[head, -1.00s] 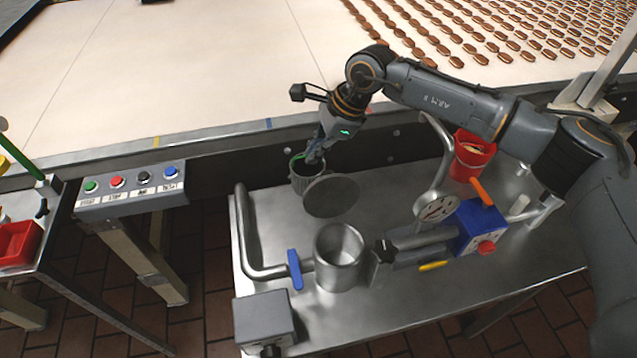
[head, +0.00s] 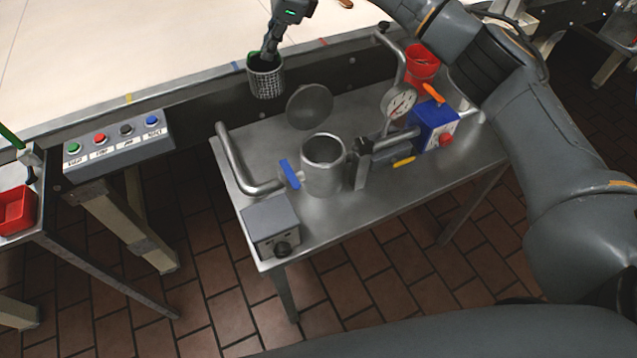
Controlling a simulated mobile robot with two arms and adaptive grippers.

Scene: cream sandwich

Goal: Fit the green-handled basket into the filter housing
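The basket (head: 266,80) is a small dark mesh cup with a bit of green at its rim. It hangs upright from my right gripper (head: 268,52), which looks shut on its handle; the fingers hide most of the grip. The basket is up by the conveyor's edge, behind and left of the filter housing. The filter housing (head: 322,178) is an open-topped metal cylinder on the steel table, and its mouth looks empty. Its round lid (head: 310,107) stands open behind it. My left gripper is out of view.
A blue valve handle (head: 289,174) and bent pipe (head: 240,172) are left of the housing. A pressure gauge (head: 399,103), blue box (head: 433,122) and red bucket (head: 421,63) are to the right. A grey box (head: 268,222) sits at the front corner of the table (head: 350,201).

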